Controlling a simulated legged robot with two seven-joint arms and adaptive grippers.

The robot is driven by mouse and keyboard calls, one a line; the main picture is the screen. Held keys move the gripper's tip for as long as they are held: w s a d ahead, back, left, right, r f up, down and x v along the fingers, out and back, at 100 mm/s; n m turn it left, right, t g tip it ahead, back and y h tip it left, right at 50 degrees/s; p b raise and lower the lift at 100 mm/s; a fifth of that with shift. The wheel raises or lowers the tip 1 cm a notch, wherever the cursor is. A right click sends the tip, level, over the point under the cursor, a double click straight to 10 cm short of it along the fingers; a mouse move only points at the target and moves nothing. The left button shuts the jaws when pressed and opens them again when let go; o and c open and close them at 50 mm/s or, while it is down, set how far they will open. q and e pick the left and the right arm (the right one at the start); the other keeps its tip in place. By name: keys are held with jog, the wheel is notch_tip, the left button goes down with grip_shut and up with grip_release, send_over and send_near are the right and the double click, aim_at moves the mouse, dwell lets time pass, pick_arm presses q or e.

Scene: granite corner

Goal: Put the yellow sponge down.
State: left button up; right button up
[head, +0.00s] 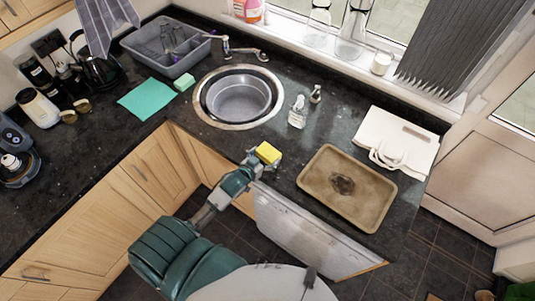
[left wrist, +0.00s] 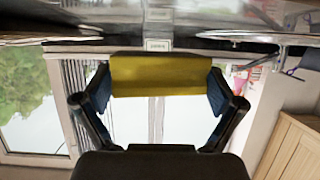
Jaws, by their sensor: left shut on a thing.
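The yellow sponge (head: 267,153) is held at the end of my left arm in the head view, near the counter's front edge between the sink and the brown tray. My left gripper (head: 256,160) is shut on it. In the left wrist view the sponge (left wrist: 156,75) spans between the two fingers of the left gripper (left wrist: 155,85), with blue pads touching its ends. I cannot tell whether the sponge touches the counter. My right gripper is not in view.
The dark counter (head: 285,145) has a round sink (head: 240,97) behind the gripper. A brown tray (head: 375,205) lies to the right, and a soap bottle (head: 298,112) stands behind. A teal cloth (head: 146,100), a green sponge (head: 184,82) and a dish rack (head: 150,55) are at the left.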

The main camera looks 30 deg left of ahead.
pick_arm(q)
jog(key=s+d+r+b, duration=0.1)
jog(key=s+d, duration=0.2)
jog(key=s, duration=0.9)
jog(key=w+d+r+b, duration=0.1)
jog(key=w+d+r, duration=0.25)
jog(key=w, duration=0.25)
jog(key=w+d+r+b, duration=0.2)
jog(key=w+d+r, duration=0.15)
jog(key=w, duration=0.25)
jog(key=s+d+f+n+y+p, duration=0.1)
jog(key=s+d+f, duration=0.15)
jog(key=s, duration=0.35)
jog(key=s+d+f+y, duration=0.1)
jog(key=s+d+f, duration=0.1)
jog(key=s+f, duration=0.25)
jog(key=p, duration=0.3)
send_over(286, 166)
jog(key=shift+f, duration=0.45)
jog(key=shift+d+f, duration=0.15)
jog(key=shift+f, duration=1.55)
jog(key=o, duration=0.6)
jog(key=shift+f, duration=0.1)
